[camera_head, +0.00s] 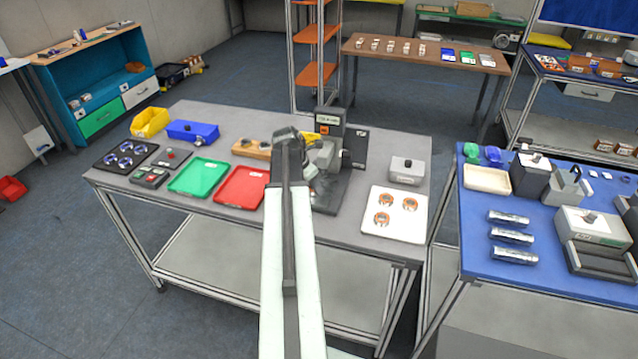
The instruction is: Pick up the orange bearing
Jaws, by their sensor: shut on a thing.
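Three orange bearings (385,199), (410,204), (382,218) lie flat in the white tray (418,228) on the right of the grey table. The tray's front right part is bare. My arm reaches up the middle of the picture. My gripper (312,180) is over the table, left of the white tray, in front of the black scanner stand (330,195). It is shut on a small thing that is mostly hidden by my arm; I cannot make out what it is.
A red tray (240,187) and a green tray (198,177) lie left of my arm. A grey box (406,172) stands behind the white tray. A wooden block (252,149) and a blue bin (192,132) are farther back. A blue table (475,240) adjoins at right.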

